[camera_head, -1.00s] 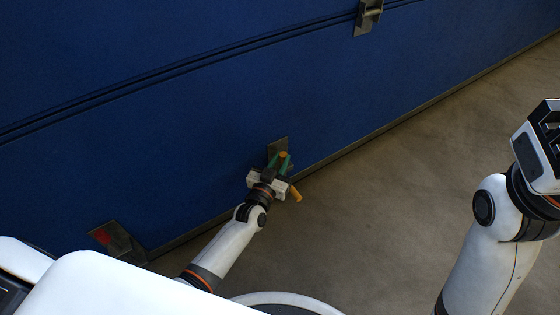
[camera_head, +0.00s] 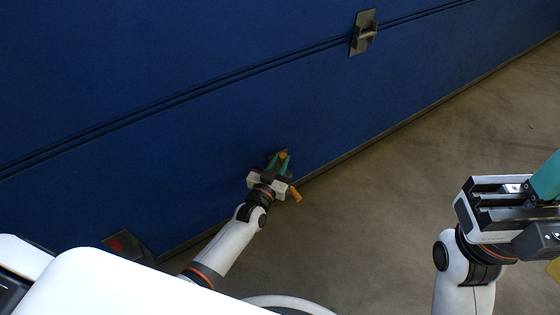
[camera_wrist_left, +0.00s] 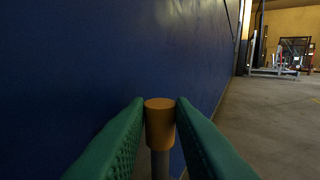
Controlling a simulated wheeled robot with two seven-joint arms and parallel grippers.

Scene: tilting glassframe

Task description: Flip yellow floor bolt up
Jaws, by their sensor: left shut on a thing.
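The yellow floor bolt shows as an orange-yellow knob (camera_wrist_left: 160,122) on a grey rod in the left wrist view. It stands upright between the two green fingers of my left gripper (camera_wrist_left: 160,135). In the head view my left gripper (camera_head: 278,161) is shut on this knob (camera_head: 283,155), low on the blue panel (camera_head: 200,110) and close to its bottom edge. The gripper hides the bolt's lower part and mount. My right gripper (camera_head: 545,185) is at the right edge, away from the panel.
A metal latch plate (camera_head: 363,32) sits on the panel's groove at upper right. A dark bracket with a red mark (camera_head: 124,243) is at the panel's lower left. Bare concrete floor (camera_head: 390,190) lies right of the panel. Equipment (camera_wrist_left: 285,58) stands far back.

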